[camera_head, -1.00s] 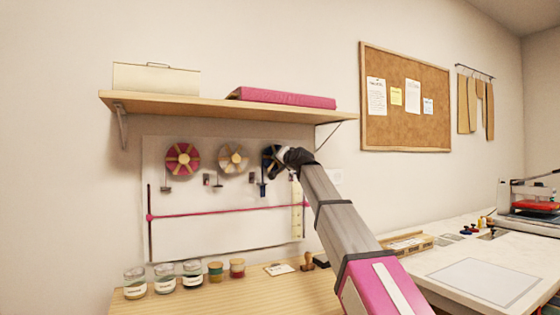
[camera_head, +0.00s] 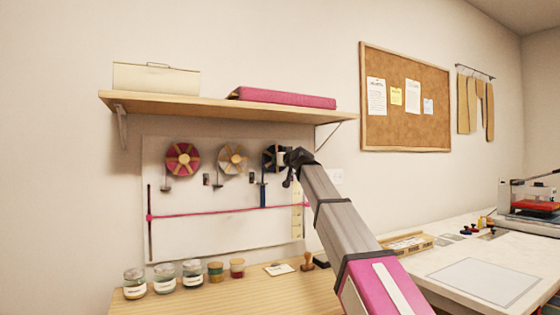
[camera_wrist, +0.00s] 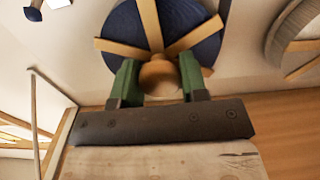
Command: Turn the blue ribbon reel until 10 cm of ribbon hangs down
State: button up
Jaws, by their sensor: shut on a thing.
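The blue ribbon reel (camera_head: 268,158) hangs at the right of a row of three reels on a white board. In the wrist view the reel (camera_wrist: 120,26) fills the top, with pale wooden spokes around a round wooden hub (camera_wrist: 158,76). My gripper (camera_head: 290,159) is at the reel's front and hides its right part. In the wrist view its green fingers (camera_wrist: 159,84) stand on both sides of the hub, shut on it. A strip of blue ribbon (camera_head: 263,194) hangs below the reel, its lower end about level with the pink line (camera_head: 215,213).
A pink reel (camera_head: 183,160) and a cream reel (camera_head: 232,158) hang to the left. A pale ruler strip (camera_head: 297,218) is right of the ribbon. A wooden shelf (camera_head: 220,107) is above. Jars (camera_head: 165,277) and a stamp (camera_head: 307,262) stand on the table below.

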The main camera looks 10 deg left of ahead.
dwell(0.3)
jog(key=o, duration=0.9)
jog(key=shift+o, duration=0.2)
jog(key=shift+s, duration=0.1)
jog(key=v, duration=1)
jog(key=shift+s+d, duration=0.25)
